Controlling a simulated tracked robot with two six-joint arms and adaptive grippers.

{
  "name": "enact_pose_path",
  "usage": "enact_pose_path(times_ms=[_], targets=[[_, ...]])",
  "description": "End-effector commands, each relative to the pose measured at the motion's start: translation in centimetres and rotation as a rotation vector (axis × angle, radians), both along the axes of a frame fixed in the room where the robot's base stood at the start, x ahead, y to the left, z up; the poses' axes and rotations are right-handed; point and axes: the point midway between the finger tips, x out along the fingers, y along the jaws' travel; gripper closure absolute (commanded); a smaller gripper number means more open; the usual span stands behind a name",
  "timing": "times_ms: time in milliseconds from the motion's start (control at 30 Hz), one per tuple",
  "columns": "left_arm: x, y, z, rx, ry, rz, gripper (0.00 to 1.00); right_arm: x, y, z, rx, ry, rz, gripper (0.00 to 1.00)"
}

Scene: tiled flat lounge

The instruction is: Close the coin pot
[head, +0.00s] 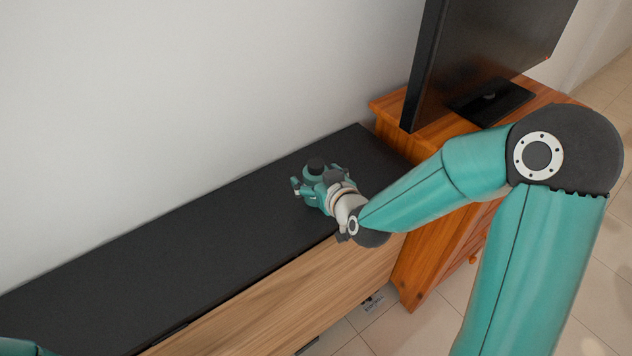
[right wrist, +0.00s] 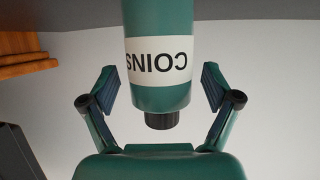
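The coin pot is a teal cylinder with a white COINS label. In the right wrist view the pot (right wrist: 160,98) appears upside down, with a narrower black ridged cap (right wrist: 162,121) on its end. In the head view the black cap (head: 316,164) shows near the back right of the black bench top, and my gripper partly hides the pot below it. My right gripper (right wrist: 160,88) is open, with one finger on each side of the pot and a gap on both sides. Only a teal bit of my left arm shows at the bottom left corner; its gripper is out of view.
The pot stands on a long low bench with a black top (head: 180,245) and a wooden front, against a white wall. A wooden cabinet (head: 425,255) with a television (head: 480,55) stands at the right. The bench top left of the pot is clear.

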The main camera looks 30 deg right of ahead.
Motion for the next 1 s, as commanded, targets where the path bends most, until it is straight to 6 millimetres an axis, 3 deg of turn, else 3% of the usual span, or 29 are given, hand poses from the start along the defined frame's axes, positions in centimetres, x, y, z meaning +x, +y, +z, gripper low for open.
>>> enact_pose_path(times_ms=[67, 433, 767, 1000], targets=[[0.0, 0.0, 0.0, 0.000, 0.000, 0.000, 0.36, 0.0, 0.1, 0.0, -0.001, 0.000, 0.001, 0.27], [0.0, 0.0, 0.0, 0.000, 0.000, 0.000, 0.36, 0.1, 0.2, 0.1, 0.000, -0.001, 0.003, 0.87], [0.0, 0.0, 0.1, 0.000, 0.000, 0.000, 0.36, 0.1, 0.2, 0.5, -0.001, -0.002, 0.004, 0.87], [0.0, 0.0, 0.7, 0.000, 0.000, 0.000, 0.36, 0.1, 0.2, 3.1, 0.000, -0.005, 0.003, 0.87]])
